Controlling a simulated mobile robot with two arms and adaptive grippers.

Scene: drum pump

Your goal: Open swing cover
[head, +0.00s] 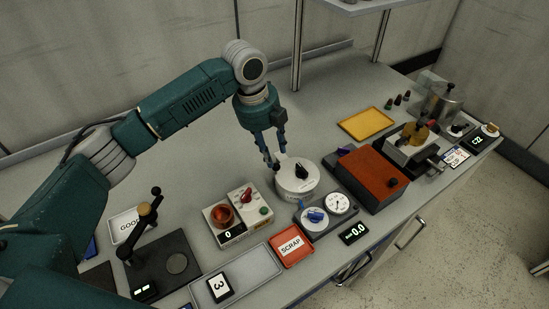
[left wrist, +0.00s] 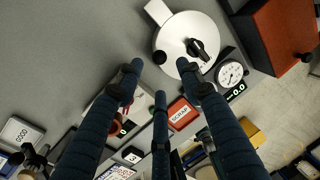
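A round white drum-like unit (head: 296,184) stands on the bench, with a black pointer knob (head: 301,171) on its flat top. In the left wrist view the same white disc (left wrist: 178,36) shows a pale tab at its upper left and a small black knob (left wrist: 160,57) near its edge. I take this disc as the swing cover; it lies flat on the unit. My left gripper (head: 272,160) points down just behind and left of the unit. Whether a fingertip touches the disc cannot be told. My right gripper is not in view.
A box with a red knob (head: 248,196) and a gauge unit (head: 336,203) stand close by. A red SCRAP tray (head: 291,259) lies in front, an orange-red block (head: 369,176) to the right, a yellow tray (head: 366,123) behind. The bench behind the gripper is clear.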

